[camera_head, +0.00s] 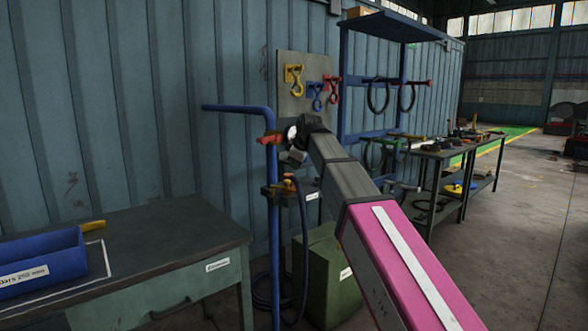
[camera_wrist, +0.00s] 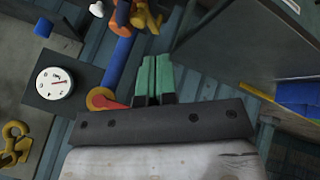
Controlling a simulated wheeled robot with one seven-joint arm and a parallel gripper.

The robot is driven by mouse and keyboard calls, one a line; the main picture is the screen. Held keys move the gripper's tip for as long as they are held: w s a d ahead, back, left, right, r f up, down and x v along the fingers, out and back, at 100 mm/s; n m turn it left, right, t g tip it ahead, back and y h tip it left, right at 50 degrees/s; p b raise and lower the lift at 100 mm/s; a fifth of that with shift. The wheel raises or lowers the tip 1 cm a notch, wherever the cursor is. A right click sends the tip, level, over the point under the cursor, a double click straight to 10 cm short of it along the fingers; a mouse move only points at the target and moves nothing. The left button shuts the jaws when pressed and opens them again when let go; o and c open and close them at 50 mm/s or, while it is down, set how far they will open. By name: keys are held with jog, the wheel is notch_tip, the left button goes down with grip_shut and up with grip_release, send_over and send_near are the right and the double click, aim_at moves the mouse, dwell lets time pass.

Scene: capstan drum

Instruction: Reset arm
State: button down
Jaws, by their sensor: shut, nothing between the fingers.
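My arm stretches from the lower right of the head view toward the blue pipe stand (camera_head: 273,220). Its dark end (camera_head: 312,128) is in front of the wall, and the fingers cannot be made out there. In the wrist view my gripper (camera_wrist: 153,76) shows two green fingertips pressed together with nothing between them. A blue pipe (camera_wrist: 121,62) with an orange ring (camera_wrist: 101,98) and a red lever (camera_wrist: 115,104) lies just left of the fingers in the picture. I cannot tell whether the fingers touch anything.
A workbench (camera_head: 150,240) with a blue bin (camera_head: 40,262) stands at left. A green box (camera_head: 333,275) is under my arm. Hooks (camera_head: 294,78) hang on a wall board. A long table (camera_head: 440,152) stands behind. Open floor (camera_head: 530,220) lies at right. The wrist view shows a round gauge (camera_wrist: 55,84).

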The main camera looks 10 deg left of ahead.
jog(key=s+d+f+m+g+h, duration=0.1)
jog(key=d+f+m, duration=0.2)
jog(key=d+f, duration=0.45)
jog(key=s+d+f+m+g+h, duration=0.15)
jog(key=d+f, duration=0.35)
jog(key=f, duration=0.6)
jog(key=s+d+f+m, duration=0.1)
jog(key=d+f+m, duration=0.2)
jog(key=d+f, duration=0.5)
jog(key=s+d+f+m+g, duration=0.1)
jog(key=s+d+f+m, duration=0.1)
jog(key=s+d+f, duration=0.3)
jog(key=s+d+f+m+g+h, duration=0.1)
jog(key=s+d+f+m, duration=0.2)
jog(key=s+f, duration=0.3)
jog(key=s+d+f+m+g, duration=0.1)
jog(key=s+d+f+m, duration=0.2)
jog(key=f, duration=0.9)
jog(key=s+d, duration=0.3)
jog(key=shift+d+f, duration=0.2)
jog(key=shift+d, duration=0.1)
jog(key=shift+m+h, duration=0.25)
